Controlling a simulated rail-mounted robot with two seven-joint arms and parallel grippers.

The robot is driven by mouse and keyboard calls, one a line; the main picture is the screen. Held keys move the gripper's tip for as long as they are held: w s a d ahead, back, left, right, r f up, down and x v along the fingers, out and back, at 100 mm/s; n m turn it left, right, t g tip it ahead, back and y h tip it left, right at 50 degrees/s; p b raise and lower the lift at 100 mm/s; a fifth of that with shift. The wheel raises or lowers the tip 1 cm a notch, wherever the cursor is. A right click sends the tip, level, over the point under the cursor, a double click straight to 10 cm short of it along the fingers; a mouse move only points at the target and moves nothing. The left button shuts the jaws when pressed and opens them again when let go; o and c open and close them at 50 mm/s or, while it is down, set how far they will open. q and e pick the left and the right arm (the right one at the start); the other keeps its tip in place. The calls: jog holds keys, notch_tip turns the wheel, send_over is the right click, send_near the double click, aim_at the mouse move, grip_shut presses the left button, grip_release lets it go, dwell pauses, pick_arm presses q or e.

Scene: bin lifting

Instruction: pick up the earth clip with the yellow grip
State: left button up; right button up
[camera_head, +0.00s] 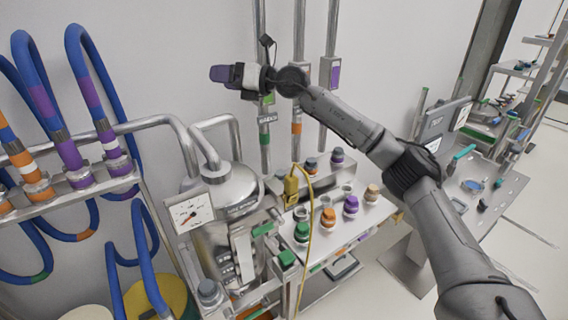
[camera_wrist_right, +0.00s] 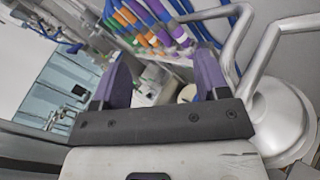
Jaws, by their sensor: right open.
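The earth clip with the yellow grip (camera_head: 291,187) hangs upright at the front of the steel shelf, with a yellow cable running down from it. My right gripper (camera_head: 216,73) is raised in front of the wall, above and to the left of the clip and well apart from it. Its purple fingers point left in the head view. In the right wrist view my right gripper (camera_wrist_right: 162,70) shows both fingers spread with nothing between them. The clip does not show clearly in the right wrist view. My left gripper is out of view.
A steel tank (camera_head: 225,190) with a gauge (camera_head: 191,212) stands left of the clip. Coloured caps, such as an orange one (camera_head: 328,218), stand on a bench to its right. Blue hoses (camera_head: 92,75) hang at the left. Vertical pipes (camera_head: 298,60) rise behind.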

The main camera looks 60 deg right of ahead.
notch_tip(320, 180, down, 8)
jog(key=d+g+h, duration=0.2)
jog(key=d+g, duration=0.1)
jog(key=g, duration=0.1)
jog(key=m+g+h, duration=0.2)
jog(key=g+h, duration=0.2)
jog(key=g, duration=0.9)
send_over(292, 176)
notch_tip(292, 176, down, 10)
jog(key=shift+m, duration=0.3)
jog(key=f, duration=0.8)
jog(key=shift+a+f, duration=0.2)
jog(key=shift+f, duration=0.55)
jog(key=shift+d+f+p, duration=0.15)
jog(key=shift+f+p, duration=0.45)
jog(key=shift+f, duration=1.55)
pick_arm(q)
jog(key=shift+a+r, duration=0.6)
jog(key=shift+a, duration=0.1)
